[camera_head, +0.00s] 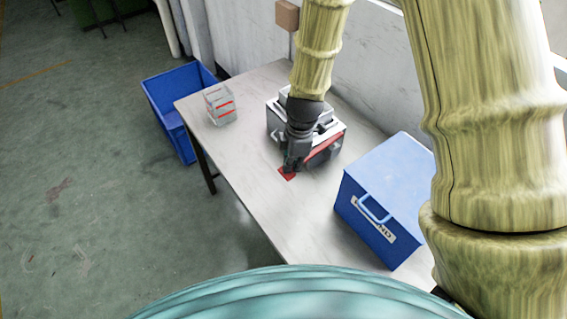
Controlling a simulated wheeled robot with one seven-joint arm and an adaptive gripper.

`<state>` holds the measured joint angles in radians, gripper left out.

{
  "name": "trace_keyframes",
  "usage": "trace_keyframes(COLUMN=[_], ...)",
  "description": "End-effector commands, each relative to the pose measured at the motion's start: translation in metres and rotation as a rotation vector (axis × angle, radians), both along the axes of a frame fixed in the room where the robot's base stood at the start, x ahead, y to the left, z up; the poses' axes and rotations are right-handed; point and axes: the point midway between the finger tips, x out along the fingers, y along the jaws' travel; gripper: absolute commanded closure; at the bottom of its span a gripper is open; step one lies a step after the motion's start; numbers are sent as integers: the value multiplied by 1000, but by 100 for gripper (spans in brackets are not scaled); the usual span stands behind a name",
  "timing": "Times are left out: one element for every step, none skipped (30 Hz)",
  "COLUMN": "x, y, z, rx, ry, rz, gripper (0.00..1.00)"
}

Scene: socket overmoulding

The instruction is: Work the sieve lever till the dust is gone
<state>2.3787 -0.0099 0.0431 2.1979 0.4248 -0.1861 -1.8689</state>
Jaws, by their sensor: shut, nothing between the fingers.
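The sieve (334,134) appears to be the grey and white box-like device with a red strip on its near side, standing on the table against the wall. My gripper (290,166) is shut and points down at the device's front left, covering part of it. A small flat red piece (287,174) shows right at the fingertips; it may be the lever's end, and I cannot tell whether the fingers touch it. The dust and the inside of the sieve cannot be made out.
A clear container with red marks (221,106) stands on the table's left end. A blue box with a handle (384,190) stands right of the device. An open blue bin (163,98) is on the floor beyond the table (245,165). The table's front middle is clear.

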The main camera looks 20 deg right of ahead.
Motion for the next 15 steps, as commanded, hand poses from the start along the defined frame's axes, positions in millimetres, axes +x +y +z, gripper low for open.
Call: trace_keyframes(x=[0,0,-1,-1,-1,-1,-1,-1,-1,-1,-1,-1,-1,-1,-1], y=[-7,-10,-14,-16,-18,-19,-20,-20,-20,-20,-20,-20,-20,-20,-20], z=[5,6,7,8,8,8,8,7,7,7,7,7,7,7,7], rx=[2,2,1,1,1,1,1,1,0,0,0,0,0,0,0], ry=[-1,-1,-1,-1,-1,-1,-1,-1,-1,-1,-1,-1,-1,-1,-1], rz=[-3,-3,-3,-2,-2,-1,-1,0,0,0,0,0,0,0,0], gripper=[100,100,100,100,100,100,100,100,100,100,100,100,100,100,100])
